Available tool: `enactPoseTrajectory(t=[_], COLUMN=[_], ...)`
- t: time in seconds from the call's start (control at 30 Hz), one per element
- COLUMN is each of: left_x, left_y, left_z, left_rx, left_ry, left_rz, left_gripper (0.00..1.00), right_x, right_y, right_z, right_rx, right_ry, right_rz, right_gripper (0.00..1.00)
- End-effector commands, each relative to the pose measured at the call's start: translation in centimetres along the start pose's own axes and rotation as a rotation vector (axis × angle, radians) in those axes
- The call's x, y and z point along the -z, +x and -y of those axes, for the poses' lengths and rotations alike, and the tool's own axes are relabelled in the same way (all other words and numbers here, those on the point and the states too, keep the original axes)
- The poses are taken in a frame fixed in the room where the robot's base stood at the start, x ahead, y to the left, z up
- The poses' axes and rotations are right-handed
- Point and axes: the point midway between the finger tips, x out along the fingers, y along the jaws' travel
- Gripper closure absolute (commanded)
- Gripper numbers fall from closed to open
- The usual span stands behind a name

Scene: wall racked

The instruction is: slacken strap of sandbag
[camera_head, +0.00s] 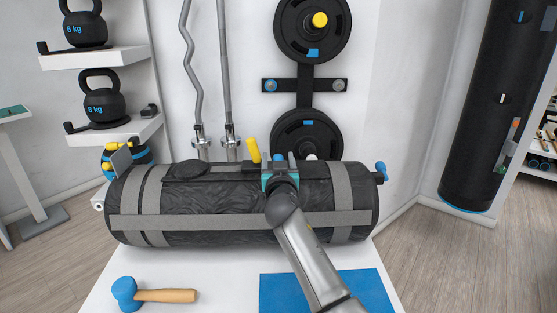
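The sandbag (240,238) is a big dark cylinder lying on its side on a white table. Grey straps (340,190) wrap around it, and one grey band runs along its length. My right gripper (279,161) is at the top of the bag, right of its middle. Its fingers point away from me, and a small blue part shows by them. My own gripper and wrist hide the spot, so I cannot tell whether it touches a strap or is open. A yellow handle-like piece (253,150) stands upright just left of it. My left gripper is not in view.
A blue-headed mallet (160,295) and a blue mat (375,290) lie on the table (225,280) in front of the bag. A blue knob (382,172) is at the bag's right end. Kettlebells (102,104) sit on left shelves; weight plates (308,135) hang behind.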

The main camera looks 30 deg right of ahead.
Motion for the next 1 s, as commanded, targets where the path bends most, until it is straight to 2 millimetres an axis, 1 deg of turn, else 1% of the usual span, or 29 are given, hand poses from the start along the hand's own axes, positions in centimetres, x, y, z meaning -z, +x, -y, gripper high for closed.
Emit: enactPoseTrajectory(t=[0.27, 0.43, 0.67, 1.0], left_x=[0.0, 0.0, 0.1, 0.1], left_y=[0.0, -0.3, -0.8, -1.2], left_z=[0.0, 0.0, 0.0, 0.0], left_rx=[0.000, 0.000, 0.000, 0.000], left_ry=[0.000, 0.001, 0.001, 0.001], left_rz=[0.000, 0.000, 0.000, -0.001], left_gripper=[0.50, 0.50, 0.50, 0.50], right_x=[0.1, 0.1, 0.1, 0.0], right_y=[-0.1, -1.4, -4.8, -10.7], right_z=[0.0, 0.0, 0.0, -0.1], right_rx=[0.000, 0.001, 0.001, -0.001], right_ry=[0.000, 0.001, 0.003, 0.003], right_rz=[-0.002, -0.001, 0.000, 0.002], right_gripper=[0.32, 0.32, 0.32, 0.32])
